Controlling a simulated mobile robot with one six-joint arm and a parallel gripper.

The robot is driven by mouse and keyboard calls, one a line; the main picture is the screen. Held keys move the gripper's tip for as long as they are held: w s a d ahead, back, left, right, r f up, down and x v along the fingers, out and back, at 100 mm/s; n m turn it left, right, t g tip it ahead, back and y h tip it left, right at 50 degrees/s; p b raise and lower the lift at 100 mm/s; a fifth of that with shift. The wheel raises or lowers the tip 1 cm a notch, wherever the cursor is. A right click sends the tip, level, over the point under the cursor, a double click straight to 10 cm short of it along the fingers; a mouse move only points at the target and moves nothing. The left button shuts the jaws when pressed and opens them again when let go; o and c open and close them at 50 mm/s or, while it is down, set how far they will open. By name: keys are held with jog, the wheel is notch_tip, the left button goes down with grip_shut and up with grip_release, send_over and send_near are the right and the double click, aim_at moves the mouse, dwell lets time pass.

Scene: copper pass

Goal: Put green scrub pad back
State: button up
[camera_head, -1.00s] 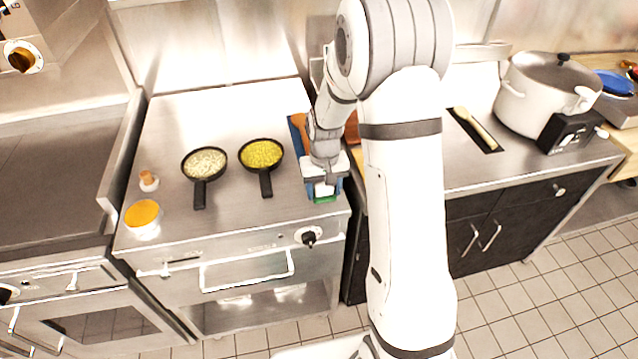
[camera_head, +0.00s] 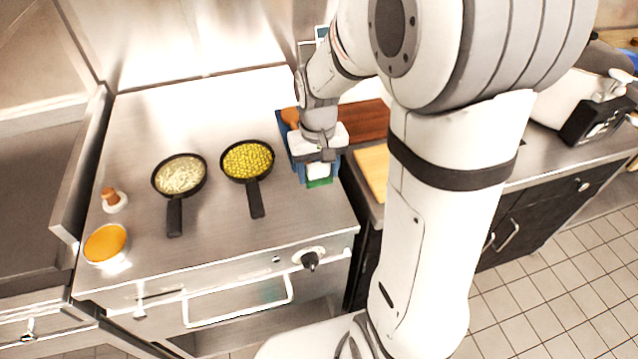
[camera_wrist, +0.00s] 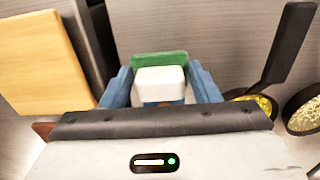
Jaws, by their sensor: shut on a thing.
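The green scrub pad (camera_head: 319,182) is at the right part of the steel worktop, near its front edge. In the wrist view the green pad (camera_wrist: 160,60) shows just beyond a white block (camera_wrist: 160,82) between my blue fingers. My gripper (camera_head: 316,170) points down and is shut on the pad and its white part. Whether the pad touches the surface below cannot be told. A blue flat thing (camera_head: 284,128) lies partly hidden behind my gripper, with a brown-orange item (camera_head: 290,117) on or beside it.
Two black pans, one with pale food (camera_head: 180,174) and one with yellow food (camera_head: 247,160), stand left of my gripper. A wooden board (camera_head: 372,170) lies to the right.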

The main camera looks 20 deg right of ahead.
aim_at(319, 167)
jog(key=shift+f, duration=2.65)
jog(key=shift+f, duration=0.1)
jog(key=o, duration=1)
jog(key=shift+c, duration=0.2)
notch_tip(319, 167, up, 11)
jog(key=shift+r, duration=0.1)
jog(key=shift+s+r, duration=0.2)
jog(key=shift+r, duration=0.35)
jog(key=s+r+t, duration=0.2)
jog(key=s+t, duration=0.1)
jog(key=s, duration=1)
jog(key=shift+s+d+r, duration=0.2)
jog(key=shift+s+r, duration=0.1)
jog(key=shift+r, duration=0.05)
